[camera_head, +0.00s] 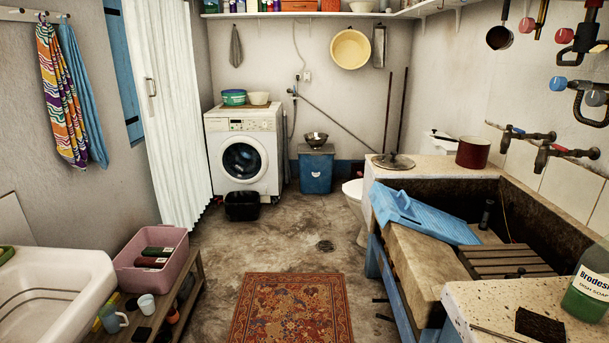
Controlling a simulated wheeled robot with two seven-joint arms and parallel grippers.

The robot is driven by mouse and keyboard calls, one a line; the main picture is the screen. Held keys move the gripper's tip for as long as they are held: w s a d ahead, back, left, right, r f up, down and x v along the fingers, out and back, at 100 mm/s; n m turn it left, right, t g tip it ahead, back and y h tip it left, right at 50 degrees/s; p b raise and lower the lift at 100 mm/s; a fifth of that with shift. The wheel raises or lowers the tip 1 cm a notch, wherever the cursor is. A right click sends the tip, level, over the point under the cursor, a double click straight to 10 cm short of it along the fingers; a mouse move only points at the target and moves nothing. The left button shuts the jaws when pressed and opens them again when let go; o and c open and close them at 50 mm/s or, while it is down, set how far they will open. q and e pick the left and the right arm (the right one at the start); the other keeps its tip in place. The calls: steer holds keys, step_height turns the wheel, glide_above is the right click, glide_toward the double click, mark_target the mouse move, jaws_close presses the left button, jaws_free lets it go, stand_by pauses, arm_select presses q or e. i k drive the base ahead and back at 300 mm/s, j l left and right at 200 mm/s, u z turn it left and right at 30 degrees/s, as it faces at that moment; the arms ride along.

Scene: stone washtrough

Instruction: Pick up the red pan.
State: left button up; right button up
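The red pan (473,153) is a dark red saucepan with a dark handle pointing left. It stands upright on the pale counter (432,170) at the far end of the stone trough, on the right side of the room. A metal lid with a knob (393,161) lies on the same counter, left of the pan. Neither of my grippers shows in the head view.
The stone trough (412,262) holds a blue washboard (424,215) and a wooden slatted rack (505,262). Wall taps (565,152) hang right of the pan. A green soap bottle (588,285) stands nearer. The floor around the patterned rug (291,308) is open.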

mark_target(473, 152)
steer(key=i, duration=2.45)
steer(key=i+j+z, duration=0.15)
steer(key=i+z, duration=0.3)
steer(key=i, duration=0.15)
steer(key=i+j+z, duration=0.4)
steer(key=i, duration=0.15)
steer(key=i+j+z, duration=0.85)
steer(key=j, duration=0.25)
steer(key=i+l, duration=0.05)
steer(key=i, duration=0.05)
